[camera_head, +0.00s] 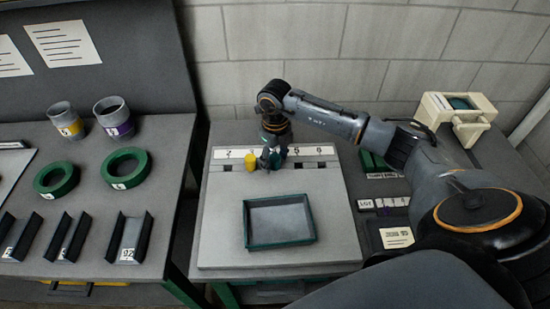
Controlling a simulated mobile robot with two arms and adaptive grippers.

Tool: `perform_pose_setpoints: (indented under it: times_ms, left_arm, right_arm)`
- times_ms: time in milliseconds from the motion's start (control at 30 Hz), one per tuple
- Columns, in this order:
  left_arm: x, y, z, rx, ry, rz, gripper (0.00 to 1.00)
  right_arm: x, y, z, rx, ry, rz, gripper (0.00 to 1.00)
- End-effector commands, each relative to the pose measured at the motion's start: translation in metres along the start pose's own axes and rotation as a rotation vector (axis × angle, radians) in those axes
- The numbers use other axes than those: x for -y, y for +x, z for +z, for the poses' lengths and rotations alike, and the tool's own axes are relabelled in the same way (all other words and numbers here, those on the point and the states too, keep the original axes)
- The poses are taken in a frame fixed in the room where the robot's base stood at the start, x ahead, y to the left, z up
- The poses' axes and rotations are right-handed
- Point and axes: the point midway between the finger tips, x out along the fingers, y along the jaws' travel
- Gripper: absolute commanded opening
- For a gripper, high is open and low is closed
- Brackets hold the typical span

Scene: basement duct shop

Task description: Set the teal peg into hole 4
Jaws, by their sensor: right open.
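My right gripper (273,157) reaches down over the numbered strip (307,151) at the back of the grey board (224,213). It is open. A small teal piece, which looks like the teal peg (265,159), shows at its fingertips, just right of the yellow peg (251,161). Whether the teal peg is down in a hole or only stands on the board cannot be told. The label and hole in the middle of the strip are hidden behind my gripper. Dark holes show below the labels to the right. My left gripper is not in view.
A green-rimmed tray (279,243) lies on the board in front of the strip. A left bench holds green rings (126,168), cups (114,117) and dark channel pieces (130,240). A cream device (457,113) stands at the back right.

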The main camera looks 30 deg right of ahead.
Motion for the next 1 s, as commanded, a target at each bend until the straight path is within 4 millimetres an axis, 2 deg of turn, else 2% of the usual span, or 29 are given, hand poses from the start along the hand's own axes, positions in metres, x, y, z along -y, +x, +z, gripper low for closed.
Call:
perform_pose_setpoints:
  times_ms: [167, 267, 600, 700, 833, 1000]
  left_arm:
    - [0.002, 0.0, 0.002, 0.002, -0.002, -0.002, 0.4]
    - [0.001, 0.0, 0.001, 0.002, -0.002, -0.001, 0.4]
    - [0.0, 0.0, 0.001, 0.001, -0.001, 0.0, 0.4]
    - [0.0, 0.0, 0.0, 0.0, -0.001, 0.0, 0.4]
    - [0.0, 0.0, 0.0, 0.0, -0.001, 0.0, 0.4]
    - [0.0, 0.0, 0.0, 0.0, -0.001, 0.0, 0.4]
  right_arm:
    - [0.0, -0.004, 0.0, 0.001, 0.0, -0.001, 0.57]
    - [0.001, -0.017, 0.001, 0.004, 0.0, -0.002, 0.57]
    - [0.001, -0.087, 0.001, 0.004, 0.0, -0.002, 0.57]
    - [0.0, -0.103, 0.001, 0.002, 0.0, 0.0, 0.57]
    - [0.0, -0.116, 0.001, 0.002, 0.0, -0.001, 0.57]
    - [0.0, -0.12, 0.0, 0.0, 0.0, 0.0, 0.57]
